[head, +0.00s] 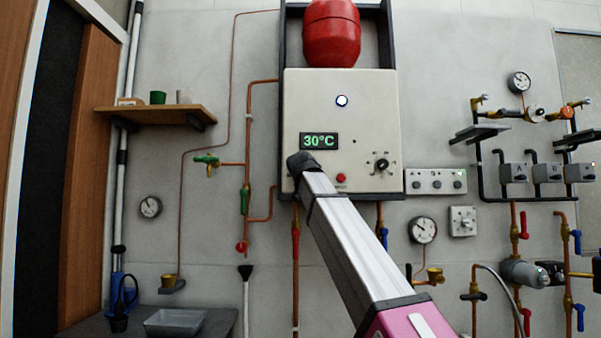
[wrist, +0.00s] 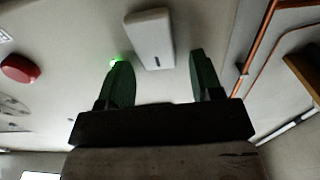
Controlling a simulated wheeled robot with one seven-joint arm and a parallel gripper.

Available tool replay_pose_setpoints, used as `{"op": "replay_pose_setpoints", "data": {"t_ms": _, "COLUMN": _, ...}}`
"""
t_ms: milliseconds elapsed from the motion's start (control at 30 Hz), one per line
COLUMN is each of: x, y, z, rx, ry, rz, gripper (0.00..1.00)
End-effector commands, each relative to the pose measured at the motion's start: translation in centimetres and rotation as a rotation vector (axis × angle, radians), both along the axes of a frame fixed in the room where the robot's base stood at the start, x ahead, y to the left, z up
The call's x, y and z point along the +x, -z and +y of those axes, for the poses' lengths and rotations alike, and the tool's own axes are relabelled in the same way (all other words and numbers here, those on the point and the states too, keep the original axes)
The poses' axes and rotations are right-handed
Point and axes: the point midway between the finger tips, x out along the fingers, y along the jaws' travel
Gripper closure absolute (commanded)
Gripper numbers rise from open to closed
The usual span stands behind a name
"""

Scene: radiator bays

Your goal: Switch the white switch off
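The white switch (wrist: 151,38) is a pale rounded block with a small dark slot, on the light front panel of the boiler (head: 345,110). A small green light (wrist: 115,63) glows beside it. In the wrist view the switch lies beyond my gripper (wrist: 163,72), between the lines of its two dark fingers, which are apart with nothing between them. No finger visibly touches it. In the head view my gripper (head: 301,161) is at the panel's lower left, below the 30°C display (head: 319,141); my arm's end hides the switch there.
Copper pipes (head: 248,150) run left of the boiler. A wooden shelf (head: 160,114) is further left.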

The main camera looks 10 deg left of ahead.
Motion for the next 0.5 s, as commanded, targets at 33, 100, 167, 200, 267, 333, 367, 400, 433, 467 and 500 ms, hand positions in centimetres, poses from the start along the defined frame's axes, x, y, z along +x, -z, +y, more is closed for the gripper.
{"op": "replay_pose_setpoints", "data": {"t_ms": 33, "x": -0.01, "y": 0.0, "z": 0.0, "rx": 0.0, "ry": 0.0, "rz": 0.0, "gripper": 0.53}}
{"op": "replay_pose_setpoints", "data": {"t_ms": 100, "x": -0.02, "y": -0.01, "z": -0.01, "rx": 0.0, "ry": 0.0, "rz": 0.0, "gripper": 0.76}}
{"op": "replay_pose_setpoints", "data": {"t_ms": 167, "x": -0.02, "y": -0.01, "z": -0.01, "rx": 0.0, "ry": 0.0, "rz": 0.0, "gripper": 0.9}}
{"op": "replay_pose_setpoints", "data": {"t_ms": 200, "x": -0.02, "y": -0.01, "z": -0.01, "rx": 0.0, "ry": 0.0, "rz": 0.0, "gripper": 0.9}}
{"op": "replay_pose_setpoints", "data": {"t_ms": 267, "x": -0.03, "y": -0.01, "z": -0.02, "rx": 0.0, "ry": 0.0, "rz": -0.001, "gripper": 0.9}}
{"op": "replay_pose_setpoints", "data": {"t_ms": 333, "x": -0.06, "y": 0.06, "z": -0.05, "rx": 0.002, "ry": 0.001, "rz": -0.009, "gripper": 0.9}}
{"op": "replay_pose_setpoints", "data": {"t_ms": 367, "x": -0.09, "y": 0.1, "z": -0.07, "rx": 0.003, "ry": 0.002, "rz": -0.018, "gripper": 0.9}}
{"op": "replay_pose_setpoints", "data": {"t_ms": 400, "x": -0.14, "y": 0.21, "z": -0.11, "rx": 0.007, "ry": 0.002, "rz": -0.033, "gripper": 0.9}}
{"op": "replay_pose_setpoints", "data": {"t_ms": 433, "x": -0.2, "y": 0.28, "z": -0.13, "rx": 0.011, "ry": 0.003, "rz": -0.05, "gripper": 0.9}}
{"op": "replay_pose_setpoints", "data": {"t_ms": 467, "x": -0.27, "y": 0.36, "z": -0.17, "rx": 0.016, "ry": 0.003, "rz": -0.069, "gripper": 0.9}}
{"op": "replay_pose_setpoints", "data": {"t_ms": 500, "x": -0.37, "y": 0.44, "z": -0.21, "rx": 0.023, "ry": 0.003, "rz": -0.099, "gripper": 0.9}}
